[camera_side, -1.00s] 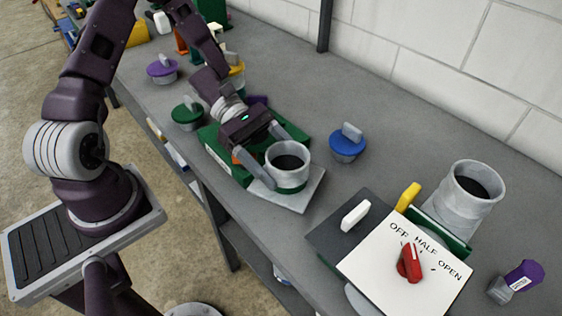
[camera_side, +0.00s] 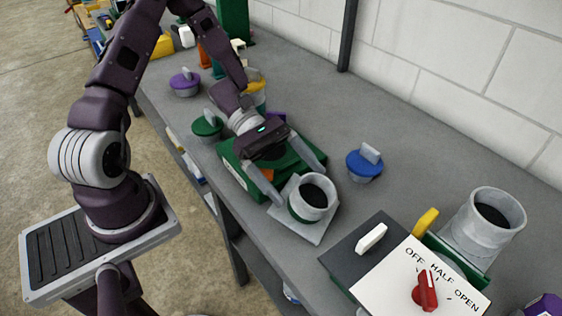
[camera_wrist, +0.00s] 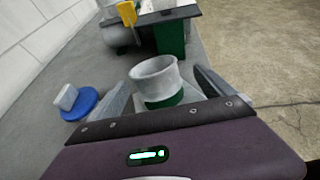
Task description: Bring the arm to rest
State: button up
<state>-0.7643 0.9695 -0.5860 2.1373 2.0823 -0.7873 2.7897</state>
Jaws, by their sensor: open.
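My gripper (camera_side: 300,184) is open, with its fingers spread toward a short grey pipe collar (camera_side: 313,200) with a green band. The collar stands upright on a pale square plate (camera_side: 313,232) on the bench. In the wrist view, my gripper (camera_wrist: 162,80) has one finger on either side of the collar (camera_wrist: 155,78), and nothing is visibly clamped. Whether a finger touches the collar cannot be told. My arm reaches down over a green box (camera_side: 236,172) behind the plate.
A blue knobbed lid (camera_side: 364,166) lies right of the collar. A white panel with a red knob (camera_side: 426,291), a yellow handle (camera_side: 425,221) and a larger grey pipe (camera_side: 485,225) stand at the front right. Green (camera_side: 207,127) and purple (camera_side: 185,84) lids lie farther back.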

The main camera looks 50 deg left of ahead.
jog(key=v, duration=1)
jog(key=shift+a, duration=0.15)
jog(key=shift+w+a+r, duration=0.15)
jog(key=shift+w+a, duration=0.05)
jog(key=shift+a, duration=0.05)
jog(key=w+a+r+n+t+y, duration=0.1)
jog(key=w+r+n+t+y, duration=0.25)
jog(key=w+n+y, duration=0.35)
jog(key=w+a+r+n+t+y, duration=0.1)
jog(key=w+r+n+t+y, duration=0.3)
jog(key=n, duration=0.6)
jog(key=s+a+r+n+y, duration=0.2)
jog(key=r+n+y, duration=0.15)
jog(key=n, duration=0.45)
jog(key=s+a+r+n+y, duration=0.2)
jog(key=s+r+n, duration=0.15)
jog(key=n, duration=0.45)
jog(key=s+d+n+g+h, duration=0.1)
jog(key=s+d+n, duration=0.4)
jog(key=s+n, duration=0.4)
jog(key=s+d+n+g+h, duration=0.2)
jog(key=s+d+n, duration=0.3)
jog(key=s+n, duration=0.5)
jog(key=shift+s+f+n, duration=0.15)
jog(key=shift+s+n, duration=0.15)
jog(key=shift+s, duration=0.15)
